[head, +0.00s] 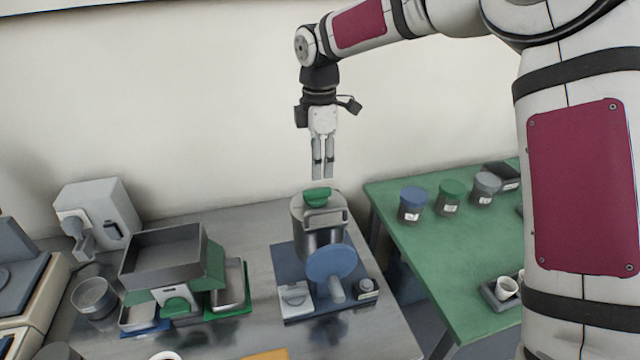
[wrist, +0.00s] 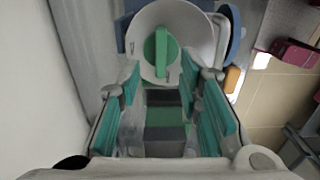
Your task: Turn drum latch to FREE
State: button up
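A metal drum (head: 318,240) stands on a dark blue base plate (head: 285,262) on the steel bench. A green latch (head: 317,194) lies across its top. My gripper (head: 322,175) points down above the drum, a little above the latch and apart from it. In the wrist view, the latch (wrist: 162,52) is a green bar on the round pale lid (wrist: 195,35), just beyond the fingertips. The fingers (wrist: 163,88) are spread with nothing between them. Any FREE marking is too small to read.
A blue disc (head: 332,263) with a handle is on the drum's front. A grey hopper (head: 165,255) with trays stands left of it. A green table (head: 440,245) with several lidded jars is at the right. The air around my gripper is clear, with the wall behind.

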aim_at(319, 190)
notch_tip(319, 190, down, 7)
jog(key=shift+r+p, duration=0.15)
jog(key=shift+p, duration=0.4)
grip_shut()
